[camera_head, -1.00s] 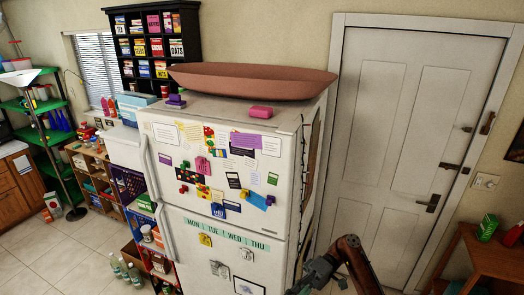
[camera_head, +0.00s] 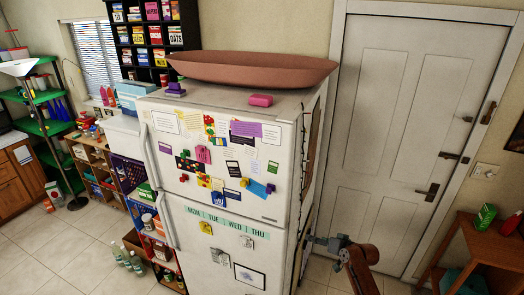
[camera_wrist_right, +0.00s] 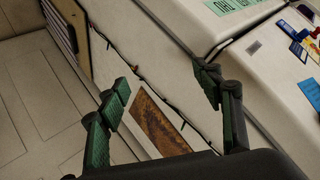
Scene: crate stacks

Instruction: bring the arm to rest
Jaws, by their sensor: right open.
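My right gripper (camera_head: 318,241) is low in the head view, beside the right side of the white fridge (camera_head: 235,190), between it and the door. In the right wrist view its green-padded fingers (camera_wrist_right: 162,88) are spread apart with nothing between them. The fridge's side and front lie beyond the fingers there, and I cannot tell the exact gap. The brownish arm link (camera_head: 362,268) behind the gripper is mine. My left gripper does not show in either view.
A closed white door (camera_head: 400,140) stands right of the fridge. A wooden side table (camera_head: 485,255) stands at the lower right. A brown bowl (camera_head: 250,68) and a pink block (camera_head: 261,100) sit on the fridge. Open floor lies at the lower left.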

